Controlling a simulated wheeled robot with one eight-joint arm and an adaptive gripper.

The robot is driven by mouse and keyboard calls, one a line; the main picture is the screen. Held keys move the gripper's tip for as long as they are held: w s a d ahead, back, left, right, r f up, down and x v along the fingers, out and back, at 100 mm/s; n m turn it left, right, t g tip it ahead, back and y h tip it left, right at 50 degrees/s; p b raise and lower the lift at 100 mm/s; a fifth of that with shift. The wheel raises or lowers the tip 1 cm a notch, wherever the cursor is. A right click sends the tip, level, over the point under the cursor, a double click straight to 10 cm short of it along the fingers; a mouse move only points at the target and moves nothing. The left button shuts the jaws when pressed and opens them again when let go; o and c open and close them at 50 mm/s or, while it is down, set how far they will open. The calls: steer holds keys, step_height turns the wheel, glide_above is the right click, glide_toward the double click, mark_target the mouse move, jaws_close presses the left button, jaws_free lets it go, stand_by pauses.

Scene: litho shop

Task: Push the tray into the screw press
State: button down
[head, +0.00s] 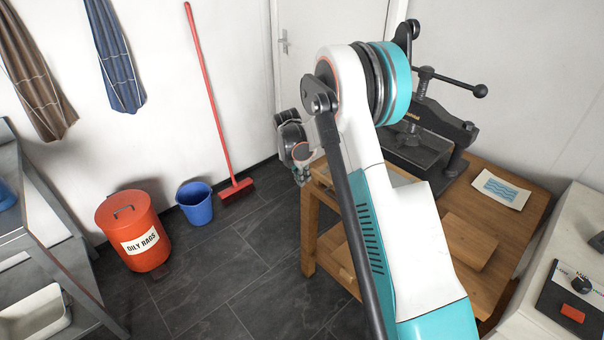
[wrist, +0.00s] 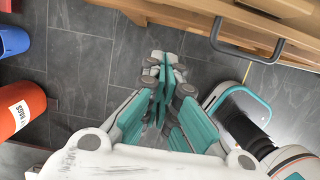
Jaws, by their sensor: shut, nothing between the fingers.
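The black screw press (head: 425,125) stands on the wooden table (head: 525,215) at the right of the head view. I cannot clearly make out the tray; my arm covers much of the table in front of the press. In the wrist view a dark bar handle (wrist: 277,48) is on a wooden piece at the upper right, and I cannot tell whether this belongs to the tray. My gripper (head: 301,178) hangs beside the table's left end, partly behind my arm. In the wrist view my gripper (wrist: 158,66) is shut and empty, apart from the wood, pointing over the floor.
A red oily-rags bin (head: 136,235), a blue bucket (head: 196,204) and a red broom (head: 213,110) stand by the wall. A printed sheet (head: 500,188) lies on the table. The dark tiled floor (head: 215,285) left of the table is clear.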

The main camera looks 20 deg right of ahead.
steer(key=w+d+f+b, duration=0.1)
steer(key=d+f+b, duration=0.1)
steer(key=d+f, duration=0.1)
steer(key=shift+w+d+f, duration=0.35)
steer(key=shift+d+f, duration=0.05)
steer(key=shift+d, duration=0.45)
